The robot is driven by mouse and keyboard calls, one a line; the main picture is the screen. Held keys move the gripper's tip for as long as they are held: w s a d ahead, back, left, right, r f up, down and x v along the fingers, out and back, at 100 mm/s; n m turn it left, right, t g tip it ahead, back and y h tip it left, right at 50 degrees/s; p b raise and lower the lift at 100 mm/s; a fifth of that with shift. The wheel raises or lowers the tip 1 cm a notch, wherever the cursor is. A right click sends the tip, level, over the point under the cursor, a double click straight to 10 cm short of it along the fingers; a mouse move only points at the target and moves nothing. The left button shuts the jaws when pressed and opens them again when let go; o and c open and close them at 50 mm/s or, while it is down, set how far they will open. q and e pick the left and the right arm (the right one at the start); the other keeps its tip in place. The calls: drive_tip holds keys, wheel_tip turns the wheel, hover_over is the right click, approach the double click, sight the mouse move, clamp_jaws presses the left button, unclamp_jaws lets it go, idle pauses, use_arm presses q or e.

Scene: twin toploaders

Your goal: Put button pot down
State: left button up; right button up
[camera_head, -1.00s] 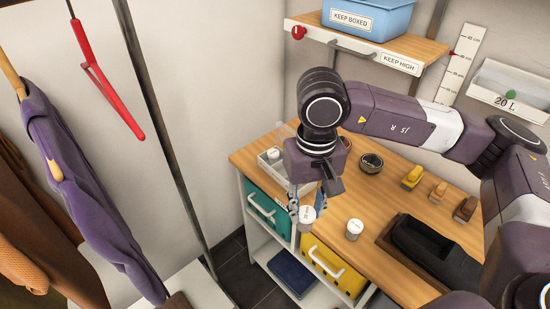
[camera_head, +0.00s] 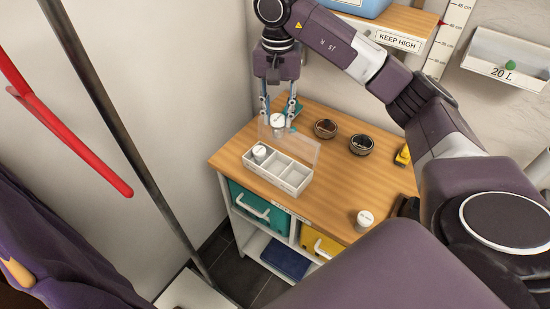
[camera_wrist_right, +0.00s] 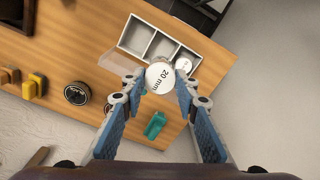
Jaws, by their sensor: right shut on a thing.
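My right gripper (camera_head: 278,108) is shut on a white, round-lidded button pot (camera_head: 277,123). In the right wrist view the fingertips (camera_wrist_right: 158,88) grip the pot (camera_wrist_right: 160,78), whose lid reads "20 mm". The pot is upright, just behind the white three-compartment tray (camera_head: 293,187) in the head view; I cannot tell its exact height. The tray also shows in the wrist view (camera_wrist_right: 142,55). A second white pot (camera_head: 260,151) stands in the tray's left compartment; the other two compartments look empty. A clear raised lid (camera_head: 303,148) stands along the tray's back. My left gripper is out of view.
The wooden worktop (camera_head: 240,140) is bare around the tray. Two dark round tins (camera_head: 361,145) stand to the right. Another white pot (camera_head: 364,219) stands near the front edge. A small teal object (camera_wrist_right: 155,125) lies near the gripper. A shelf (camera_head: 400,30) hangs above.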

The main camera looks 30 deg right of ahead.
wheel_tip(320, 180, down, 15)
drive_tip(key=p, duration=0.4)
drive_tip(key=shift+f, duration=0.1)
drive_tip(key=shift+w+f, duration=0.1)
drive_tip(key=shift+f, duration=0.1)
drive_tip(key=shift+f+b, duration=0.2)
drive_tip(key=shift+b, duration=0.1)
drive_tip(key=shift+s+a+f+b, duration=0.1)
drive_tip(key=shift+s+f+b, duration=0.2)
drive_tip(key=shift+f+b, duration=0.2)
drive_tip(key=shift+s, duration=0.1)
drive_tip(key=o, duration=1.1)
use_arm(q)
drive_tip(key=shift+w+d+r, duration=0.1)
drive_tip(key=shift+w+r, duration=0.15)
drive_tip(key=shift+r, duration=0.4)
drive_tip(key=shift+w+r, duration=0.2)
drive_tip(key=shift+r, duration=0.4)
use_arm(e)
drive_tip(key=shift+o, duration=0.5)
drive_tip(key=shift+w+f, duration=0.15)
drive_tip(key=shift+w, duration=0.05)
